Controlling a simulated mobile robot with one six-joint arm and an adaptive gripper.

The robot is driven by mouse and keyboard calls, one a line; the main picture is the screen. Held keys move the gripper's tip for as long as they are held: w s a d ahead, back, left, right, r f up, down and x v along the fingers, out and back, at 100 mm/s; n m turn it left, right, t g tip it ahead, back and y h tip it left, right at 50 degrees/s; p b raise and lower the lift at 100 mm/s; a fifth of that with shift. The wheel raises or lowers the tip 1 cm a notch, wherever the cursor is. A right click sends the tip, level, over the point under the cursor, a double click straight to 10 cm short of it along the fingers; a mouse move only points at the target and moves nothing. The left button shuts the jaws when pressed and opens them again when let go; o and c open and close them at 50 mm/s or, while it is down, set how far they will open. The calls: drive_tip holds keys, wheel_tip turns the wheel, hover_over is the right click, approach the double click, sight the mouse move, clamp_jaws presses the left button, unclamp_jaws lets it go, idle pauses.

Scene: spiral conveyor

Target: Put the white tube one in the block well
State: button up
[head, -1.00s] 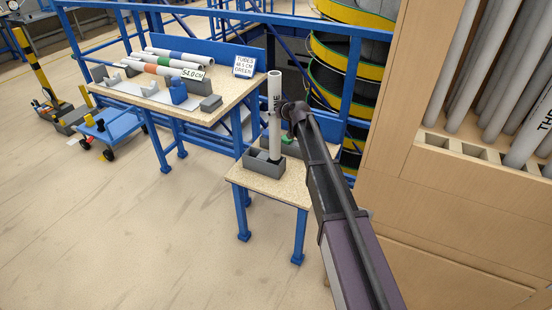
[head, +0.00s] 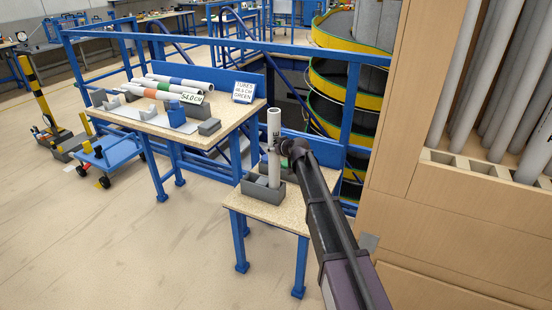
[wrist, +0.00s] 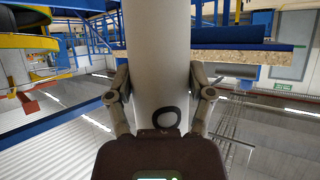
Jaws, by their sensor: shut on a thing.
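The white tube one (head: 274,125) stands upright at the small table in the head view, with black lettering partly hidden by my gripper. Its lower end meets the grey block (head: 262,194), inside the block's outline; whether it is fully down in the well cannot be told. My gripper (head: 284,150) reaches in from the right and is shut on the tube at mid-height. In the wrist view the tube (wrist: 157,45) fills the space between the two fingers of my gripper (wrist: 160,85).
A wooden rack (head: 400,120) with grey tubes stands close on the right. A yellow-edged spiral conveyor (head: 335,75) is behind. Floor at left front is free.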

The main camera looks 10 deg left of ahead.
sight(275, 156)
drive_tip(key=shift+f+b, duration=1.9)
drive_tip(key=shift+b, duration=0.05)
drive_tip(key=shift+f, duration=0.2)
drive_tip(key=o, duration=1.1)
drive_tip(key=shift+r, duration=0.1)
drive_tip(key=shift+o, duration=0.2)
drive_tip(key=shift+r, duration=0.2)
drive_tip(key=p+v, duration=0.5)
drive_tip(key=v, duration=0.7)
drive_tip(key=shift+p, duration=0.4)
